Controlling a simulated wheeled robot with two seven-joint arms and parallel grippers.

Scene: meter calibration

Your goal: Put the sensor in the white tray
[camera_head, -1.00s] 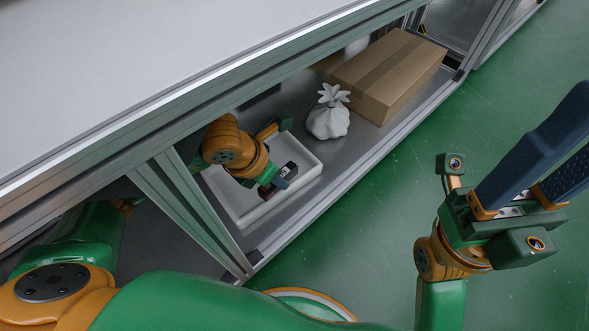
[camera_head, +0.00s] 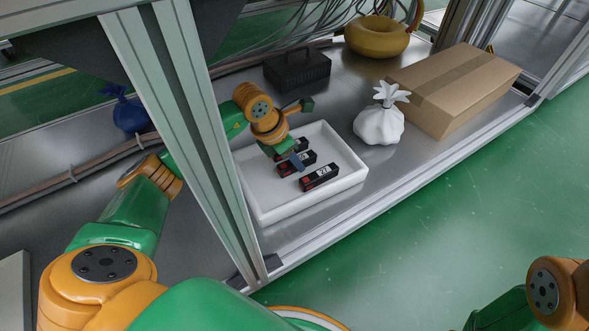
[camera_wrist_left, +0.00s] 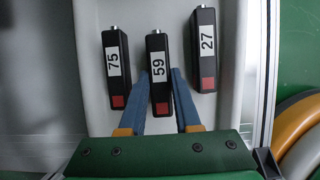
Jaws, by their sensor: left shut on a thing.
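The white tray (camera_head: 262,205) stands on the lower metal shelf. Three black sensors with white number labels and red ends are in it. Sensor 27 (camera_head: 319,177) lies nearest the front; it also shows in the wrist view (camera_wrist_left: 205,50). Sensor 75 (camera_wrist_left: 115,68) is on the other side. My left gripper (camera_head: 294,162) reaches down into the tray and is shut on sensor 59 (camera_wrist_left: 158,72), between the other two. I cannot tell whether sensor 59 touches the tray floor. My right gripper is out of view.
A white tied bag (camera_head: 379,124) and a cardboard box (camera_head: 455,88) stand right of the tray. A black basket (camera_head: 297,69) and a yellow ring-shaped object (camera_head: 377,37) are behind. A metal frame post (camera_head: 190,130) stands close left of the tray.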

